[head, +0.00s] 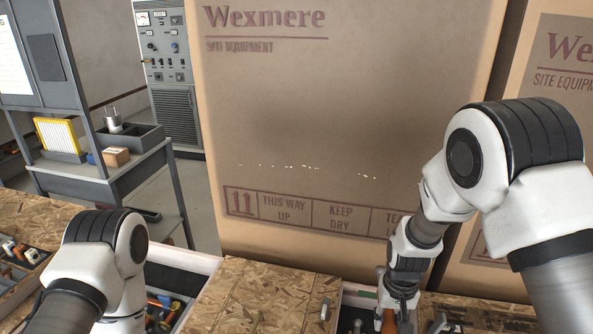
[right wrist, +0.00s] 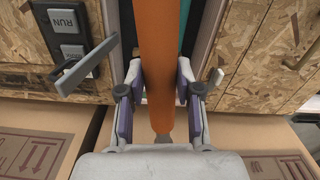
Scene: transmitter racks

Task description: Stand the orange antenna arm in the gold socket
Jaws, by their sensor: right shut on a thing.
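The orange antenna arm (right wrist: 157,45) runs between the finger pads of my right gripper (right wrist: 160,82) in the right wrist view, and the gripper is shut on it. In the head view my right gripper (head: 399,290) is low at centre right, over an open drawer, with a bit of the orange arm (head: 389,321) showing below it. The arm's far end is out of view. My left arm comes in at lower left, but its gripper is out of sight. I cannot make out the gold socket in either view.
A wooden panel (head: 255,300) lies between open drawers holding small parts. A large Wexmere carton (head: 310,120) stands close behind, another at right. A RUN switch panel (right wrist: 70,35) and a grey lever (right wrist: 85,68) are left of the gripper. A grey rack (head: 75,185) stands at far left.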

